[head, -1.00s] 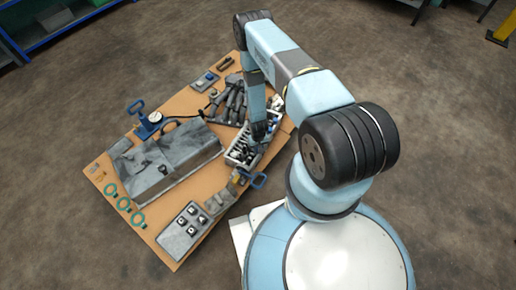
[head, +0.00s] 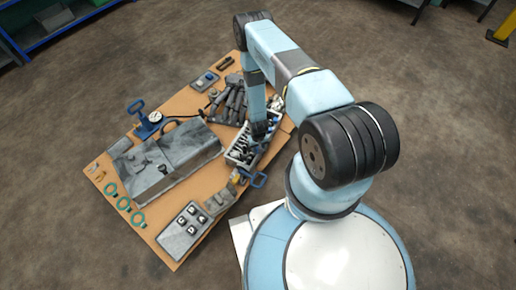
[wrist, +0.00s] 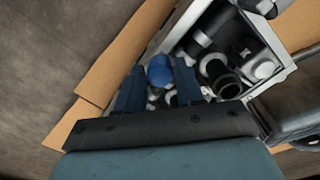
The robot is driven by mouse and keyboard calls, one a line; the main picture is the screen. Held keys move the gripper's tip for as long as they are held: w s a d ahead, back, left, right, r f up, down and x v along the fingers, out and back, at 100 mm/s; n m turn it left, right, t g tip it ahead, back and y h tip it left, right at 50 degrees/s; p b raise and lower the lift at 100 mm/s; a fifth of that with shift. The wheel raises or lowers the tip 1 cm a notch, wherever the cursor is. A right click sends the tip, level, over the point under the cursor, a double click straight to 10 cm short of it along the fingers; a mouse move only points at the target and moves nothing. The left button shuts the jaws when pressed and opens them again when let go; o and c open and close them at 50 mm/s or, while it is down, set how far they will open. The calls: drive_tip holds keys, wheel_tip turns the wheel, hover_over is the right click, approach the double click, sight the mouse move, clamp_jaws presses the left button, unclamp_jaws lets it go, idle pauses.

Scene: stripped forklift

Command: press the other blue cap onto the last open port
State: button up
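A blue cap (wrist: 160,71) lies among the parts in a light-walled bin (wrist: 185,22), seen in the wrist view. My gripper (wrist: 158,75) reaches down into this bin. Its two blue fingers stand apart, one on each side of the blue cap; whether they touch it I cannot tell. In the head view my gripper (head: 259,130) is over the bin (head: 236,161), and the cap is too small to make out. I cannot make out an open port in either view.
Black and white fittings (wrist: 218,68) crowd the bin. A grey box (head: 165,165) stands on the orange board (head: 100,172), near a blue pump with a gauge (head: 152,121). Green rings (head: 124,204) and a grey plate (head: 184,231) lie towards the front. Dark cylinders (head: 231,103) lie behind the bin.

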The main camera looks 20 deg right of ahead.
drive_tip(key=o, duration=0.4)
drive_tip(key=shift+c, duration=0.2)
drive_tip(key=shift+r, duration=0.1)
wheel_tip(320, 180, up, 14)
drive_tip(key=shift+f, duration=0.25)
